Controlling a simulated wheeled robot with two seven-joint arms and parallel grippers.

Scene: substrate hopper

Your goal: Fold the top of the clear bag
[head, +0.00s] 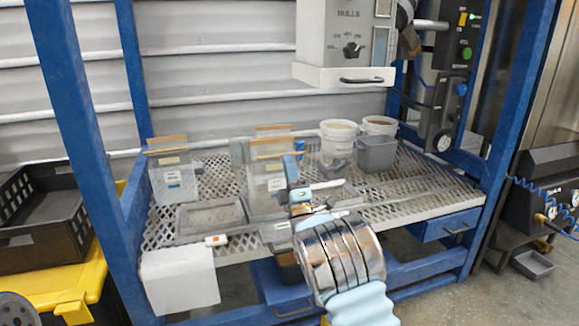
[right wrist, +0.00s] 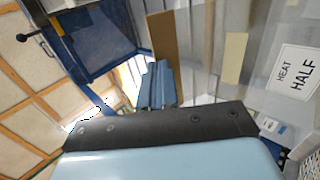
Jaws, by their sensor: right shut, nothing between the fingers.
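A clear bag (head: 267,178) with a tan strip along its top and a white label stands upright on the perforated shelf. A similar clear bag (head: 173,180) stands to its left, and another tan-topped one (head: 272,130) is partly hidden behind. My right gripper (head: 291,168) is shut and empty at the right edge of the middle bag; contact cannot be told. In the right wrist view, the blue fingers (right wrist: 156,85) are close to a tan strip (right wrist: 163,45), with a bag label reading HEAT HALF (right wrist: 297,76) to the right. My left gripper is not in view.
The perforated shelf (head: 420,190) carries a grey tray (head: 210,217), white buckets (head: 338,130) and a grey bin (head: 376,154). A HULLS hopper (head: 345,45) hangs above. Blue posts (head: 85,100) frame the sides. The shelf's right front is mostly clear.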

